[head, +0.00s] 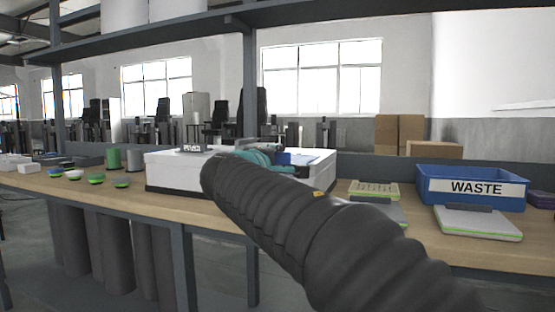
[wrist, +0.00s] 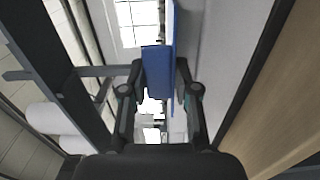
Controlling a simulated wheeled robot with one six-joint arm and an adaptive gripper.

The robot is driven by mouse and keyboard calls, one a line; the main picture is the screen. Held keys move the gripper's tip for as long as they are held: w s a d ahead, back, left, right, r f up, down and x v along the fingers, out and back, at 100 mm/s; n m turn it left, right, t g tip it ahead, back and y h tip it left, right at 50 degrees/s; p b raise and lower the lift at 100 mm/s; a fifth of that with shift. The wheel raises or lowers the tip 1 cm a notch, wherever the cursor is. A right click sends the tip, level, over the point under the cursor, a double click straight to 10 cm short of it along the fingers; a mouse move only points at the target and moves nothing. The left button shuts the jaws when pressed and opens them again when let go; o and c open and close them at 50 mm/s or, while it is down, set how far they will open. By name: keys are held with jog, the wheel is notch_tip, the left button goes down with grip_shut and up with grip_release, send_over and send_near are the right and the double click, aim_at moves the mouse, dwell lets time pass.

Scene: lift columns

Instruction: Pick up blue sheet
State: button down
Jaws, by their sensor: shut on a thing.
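The blue sheet (wrist: 157,72) stands edge-on between the two fingers of my gripper (wrist: 160,78) in the wrist view. The fingers are shut on it, one on each side. In the head view a small part of the blue sheet (head: 284,159) shows beside the teal part of my gripper (head: 268,156), over the white box-like unit (head: 172,172) on the bench. My dark arm hides much of the sheet and the fingertips there. I cannot tell from these views whether the sheet touches the white unit.
The wooden bench (head: 222,208) runs across the view. A blue WASTE bin (head: 431,187) and a flat scale (head: 478,224) stand at the right, near a small green-edged tray (head: 374,189). Small coloured dishes (head: 96,181) sit at the left. A shelf (head: 160,30) spans above.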

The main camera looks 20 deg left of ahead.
notch_tip(320, 180, up, 2)
jog(key=shift+r+p, duration=0.25)
jog(key=shift+p, duration=0.7)
jog(key=s+r, duration=0.2)
jog(key=s, duration=0.5)
jog(key=s+a+r, duration=0.1)
jog(key=s+r, duration=0.2)
jog(key=s, duration=0.4)
jog(key=shift+b, duration=0.45)
jog(key=shift+s, duration=0.1)
